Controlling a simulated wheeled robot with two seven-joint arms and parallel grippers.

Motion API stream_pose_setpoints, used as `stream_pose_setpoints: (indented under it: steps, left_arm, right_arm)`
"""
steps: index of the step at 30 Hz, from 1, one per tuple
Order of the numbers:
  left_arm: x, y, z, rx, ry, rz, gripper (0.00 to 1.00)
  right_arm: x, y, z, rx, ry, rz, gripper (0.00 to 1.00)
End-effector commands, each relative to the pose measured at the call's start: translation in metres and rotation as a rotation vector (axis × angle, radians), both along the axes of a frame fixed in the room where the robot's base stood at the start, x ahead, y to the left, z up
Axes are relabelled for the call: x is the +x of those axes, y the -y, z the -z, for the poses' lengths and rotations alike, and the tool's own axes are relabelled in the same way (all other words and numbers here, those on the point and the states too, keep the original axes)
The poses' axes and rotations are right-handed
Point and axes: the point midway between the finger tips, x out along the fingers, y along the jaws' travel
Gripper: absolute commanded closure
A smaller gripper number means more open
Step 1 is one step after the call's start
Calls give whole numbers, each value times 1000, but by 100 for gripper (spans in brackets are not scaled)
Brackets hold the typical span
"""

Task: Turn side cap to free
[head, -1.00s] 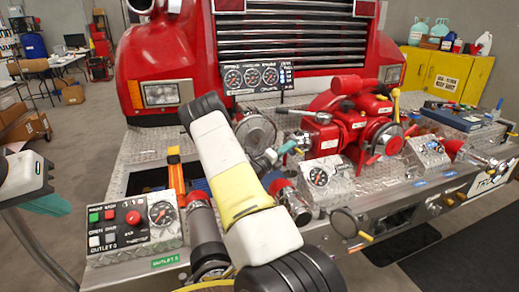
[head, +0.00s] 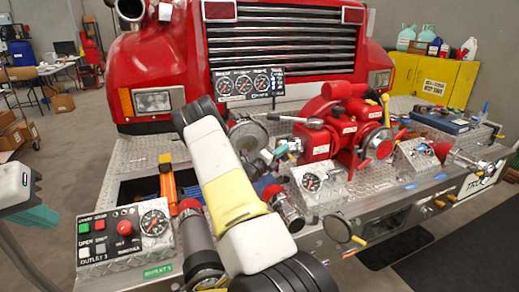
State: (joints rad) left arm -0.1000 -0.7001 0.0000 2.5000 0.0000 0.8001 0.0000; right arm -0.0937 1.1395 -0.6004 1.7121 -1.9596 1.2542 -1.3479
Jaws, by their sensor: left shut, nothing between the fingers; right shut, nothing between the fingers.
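My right gripper (head: 281,151) is shut, its teal fingertips just left of the red pump (head: 345,130) on the bumper deck. A small yellow-tipped part shows beside the fingertips; I cannot tell whether they touch it. A round silver cap (head: 247,130) stands behind my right arm, partly hidden by it. A red-and-silver fitting (head: 288,209) sits in front of the gripper. A dark round cap with a yellow handle (head: 337,229) is at the front edge. I cannot tell which is the side cap. My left gripper (head: 36,217) is shut and empty at the left edge, away from the bumper.
A control panel (head: 101,246) with buttons and a gauge sits at the bumper's left. A gauge box (head: 312,184) and another (head: 418,155) stand on the deck. Red truck grille (head: 282,50) rises behind. Yellow cabinet (head: 432,76) is at the back right.

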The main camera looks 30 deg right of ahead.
Motion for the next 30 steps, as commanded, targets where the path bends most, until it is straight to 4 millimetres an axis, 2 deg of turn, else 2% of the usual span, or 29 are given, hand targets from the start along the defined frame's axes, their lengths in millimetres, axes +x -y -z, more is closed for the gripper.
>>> stream_pose_setpoints:
  steps: [11, 25, 30]
  left_arm:
    - [0, 0, 0, 0, 0, 0, 100]
    - [0, 0, 0, 0, 0, 0, 100]
    - [0, 0, 0, 0, 0, 0, 100]
  right_arm:
    - [11, -1, -14, 15, -154, -5, 100]
    - [43, 3, -36, 67, -588, -6, 100]
    - [56, 5, -40, 65, -600, -5, 100]
